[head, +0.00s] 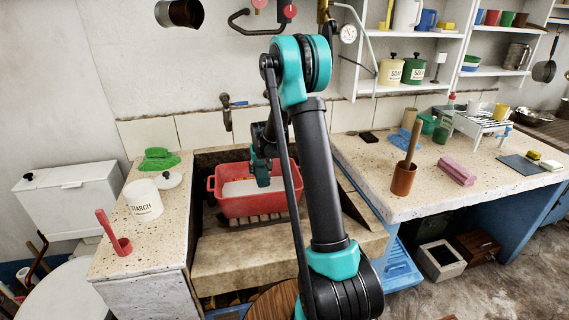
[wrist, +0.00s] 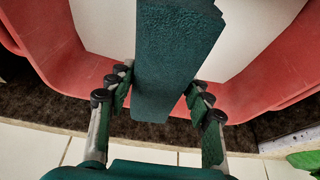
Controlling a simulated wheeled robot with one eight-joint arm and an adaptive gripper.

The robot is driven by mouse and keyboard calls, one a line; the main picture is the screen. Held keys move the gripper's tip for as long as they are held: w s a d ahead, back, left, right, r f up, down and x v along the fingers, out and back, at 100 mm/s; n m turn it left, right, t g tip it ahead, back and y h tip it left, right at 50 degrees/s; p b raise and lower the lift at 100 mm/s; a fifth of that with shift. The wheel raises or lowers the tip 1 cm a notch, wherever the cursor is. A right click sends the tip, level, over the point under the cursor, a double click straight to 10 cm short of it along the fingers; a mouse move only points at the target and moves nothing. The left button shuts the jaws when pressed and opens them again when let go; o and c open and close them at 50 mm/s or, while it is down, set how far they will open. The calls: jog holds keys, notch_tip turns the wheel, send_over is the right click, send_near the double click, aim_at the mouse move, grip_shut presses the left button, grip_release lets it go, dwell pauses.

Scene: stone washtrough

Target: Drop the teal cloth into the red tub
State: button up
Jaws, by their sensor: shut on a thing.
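The teal cloth (wrist: 172,60) is a dark, thick folded strip with a rough surface. My gripper (wrist: 160,88) is shut on it, with jointed fingers on both sides of the strip in the wrist view. The red tub (head: 243,208) stands in the stone trough in the head view, with a pale surface inside. Its red wall also shows in the wrist view (wrist: 75,82), on both sides of the cloth. My gripper (head: 262,170) hangs over the tub in the head view. My arm hides part of the tub's right side. The cloth's exact height above the tub's inside is unclear.
A tap (head: 227,112) sticks out behind the tub. The right counter holds a terracotta pot (head: 404,179) with a wooden handle and a pink block (head: 457,172).

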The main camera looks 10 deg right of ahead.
jog(key=o, duration=1.3)
jog(key=shift+o, duration=0.2)
jog(key=v, duration=1.2)
jog(key=shift+r, duration=0.15)
jog(key=s+d+f, duration=0.2)
jog(key=s+f, duration=0.1)
jog(key=s, duration=1.5)
jog(key=s+d+f, duration=0.2)
jog(key=s+f, duration=0.1)
jog(key=s, duration=1.6)
jog(key=shift+f, duration=0.15)
